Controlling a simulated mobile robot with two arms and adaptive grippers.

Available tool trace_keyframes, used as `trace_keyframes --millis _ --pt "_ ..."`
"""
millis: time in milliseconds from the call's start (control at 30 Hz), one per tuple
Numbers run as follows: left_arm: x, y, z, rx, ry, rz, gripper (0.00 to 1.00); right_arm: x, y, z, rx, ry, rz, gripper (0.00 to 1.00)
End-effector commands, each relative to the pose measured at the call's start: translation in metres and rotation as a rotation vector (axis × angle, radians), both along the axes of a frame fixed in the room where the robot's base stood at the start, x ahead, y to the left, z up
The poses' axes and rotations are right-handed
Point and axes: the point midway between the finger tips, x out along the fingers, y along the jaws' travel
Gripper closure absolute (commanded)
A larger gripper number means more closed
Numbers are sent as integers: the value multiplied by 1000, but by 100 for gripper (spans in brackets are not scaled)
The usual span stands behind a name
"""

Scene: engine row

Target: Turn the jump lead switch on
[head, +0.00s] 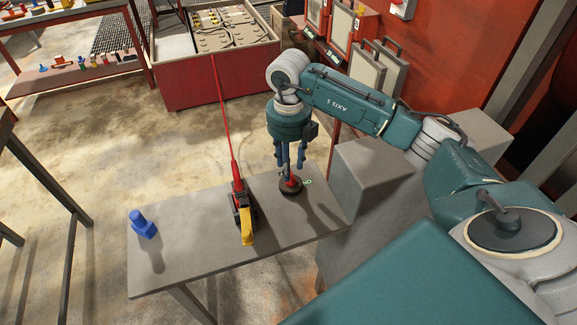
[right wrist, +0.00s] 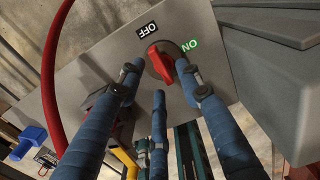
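The jump lead switch (head: 291,187) is a red knob on a dark round base near the right end of the grey table. In the right wrist view its red knob (right wrist: 160,64) sits between a black OFF label (right wrist: 147,31) and a green ON label (right wrist: 190,45). One knob end points up toward the OFF label. My right gripper (head: 288,160) points down just above the switch. Its blue fingers (right wrist: 157,88) are spread, with two on either side of the knob; whether they touch it I cannot tell. My left gripper is not in view.
A red cable (head: 222,110) runs from the red battery crate (head: 190,88) to a black and yellow device (head: 245,222) left of the switch. A blue object (head: 143,225) stands at the table's left end. A grey block (head: 370,180) stands right of the table (head: 185,262).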

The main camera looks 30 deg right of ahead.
Motion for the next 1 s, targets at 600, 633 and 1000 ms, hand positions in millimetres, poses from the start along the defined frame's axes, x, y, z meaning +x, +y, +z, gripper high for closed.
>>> trace_keyframes --millis 600,633,1000 --pt "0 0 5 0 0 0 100 0 0 -24 1 -1 0 80" --pt "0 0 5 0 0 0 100 0 0 -24 1 -1 0 86" --pt "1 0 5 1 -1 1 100 0 0 -24 1 -1 -14 100"
